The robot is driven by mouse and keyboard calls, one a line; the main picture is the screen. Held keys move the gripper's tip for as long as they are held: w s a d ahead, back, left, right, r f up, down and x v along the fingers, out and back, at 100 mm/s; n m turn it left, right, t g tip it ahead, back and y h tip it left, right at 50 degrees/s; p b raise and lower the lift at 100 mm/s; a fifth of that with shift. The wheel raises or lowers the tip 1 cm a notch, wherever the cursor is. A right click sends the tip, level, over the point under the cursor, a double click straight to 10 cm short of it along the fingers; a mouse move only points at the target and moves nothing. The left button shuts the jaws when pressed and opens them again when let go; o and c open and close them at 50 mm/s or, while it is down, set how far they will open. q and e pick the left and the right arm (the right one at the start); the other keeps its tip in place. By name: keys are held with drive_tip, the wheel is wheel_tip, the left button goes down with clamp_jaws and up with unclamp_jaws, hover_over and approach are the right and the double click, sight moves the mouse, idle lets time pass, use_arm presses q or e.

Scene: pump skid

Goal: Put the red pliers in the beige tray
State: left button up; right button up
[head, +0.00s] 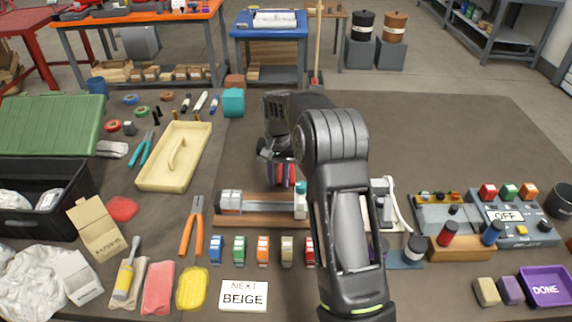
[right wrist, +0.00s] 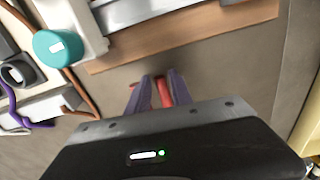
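The beige tray (head: 150,183) stands on the left half of the bench, with a raised curved handle and no tool in it. A beige edge, likely the tray, shows in the right wrist view (right wrist: 308,128). My right gripper (head: 282,180) is right of the tray, above the bench. In the right wrist view its fingers (right wrist: 158,90) are close together around a red handle, apparently the red pliers (right wrist: 165,92). Red also shows at the gripper in the head view (head: 291,175). The rest of the pliers is hidden. My left gripper is not in view.
Orange-handled pliers (head: 192,232) lie below the tray, and teal pliers (head: 142,150) lie left of it. A vise-like fixture on a wooden board (head: 245,222) is just below my right gripper. A card reading NEXT BEIGE (head: 244,296) stands in front. Bare bench separates tray and gripper.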

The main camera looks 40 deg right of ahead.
clamp_jaws()
idle(1.2)
